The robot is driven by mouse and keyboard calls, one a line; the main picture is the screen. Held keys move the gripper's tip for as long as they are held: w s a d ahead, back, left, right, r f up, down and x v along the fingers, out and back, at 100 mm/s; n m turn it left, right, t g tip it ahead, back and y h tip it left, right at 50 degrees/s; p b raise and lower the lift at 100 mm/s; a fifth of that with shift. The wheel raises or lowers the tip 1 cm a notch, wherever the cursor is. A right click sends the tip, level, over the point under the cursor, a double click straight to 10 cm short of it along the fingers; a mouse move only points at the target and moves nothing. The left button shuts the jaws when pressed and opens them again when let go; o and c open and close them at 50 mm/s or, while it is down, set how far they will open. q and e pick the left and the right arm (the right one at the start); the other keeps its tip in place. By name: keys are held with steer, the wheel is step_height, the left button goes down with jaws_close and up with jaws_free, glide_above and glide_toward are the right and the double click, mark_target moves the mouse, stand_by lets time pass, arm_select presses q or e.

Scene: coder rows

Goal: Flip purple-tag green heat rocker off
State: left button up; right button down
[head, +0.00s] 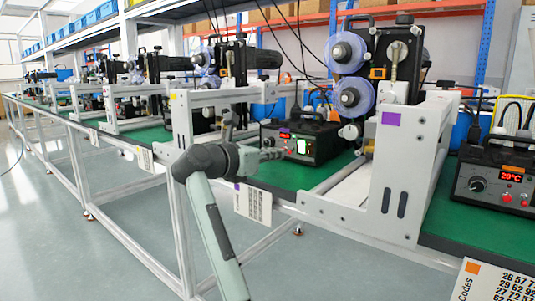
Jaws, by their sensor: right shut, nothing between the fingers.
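A purple tag (391,118) is on the white upright frame of the nearest coder station. A black heat controller box (325,146) sits on the green bench top to the left of that frame. On its front are a small red display (285,135) and a lit green rocker (303,146). My right gripper (281,154) is shut and empty. It points right, just left of and slightly below the green rocker in the picture. Whether it touches the box I cannot tell. My left gripper is not in view.
A second controller (495,185) with a red 20°C display stands at the right. The white purple-tag frame (405,175) stands between the two boxes. A code card (253,204) hangs at the bench edge below my gripper. More coder stations recede left. The floor in front is clear.

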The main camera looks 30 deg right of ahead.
mark_target(301, 146)
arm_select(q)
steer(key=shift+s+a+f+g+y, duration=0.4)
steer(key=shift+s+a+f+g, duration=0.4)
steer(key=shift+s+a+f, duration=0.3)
arm_select(e)
steer(key=x, duration=0.2)
steer(key=r+x, duration=0.1)
steer(key=x, duration=0.5)
steer(key=shift+w+d+r, duration=0.1)
steer(key=shift+w+d, duration=0.1)
steer(key=shift+d, duration=0.15)
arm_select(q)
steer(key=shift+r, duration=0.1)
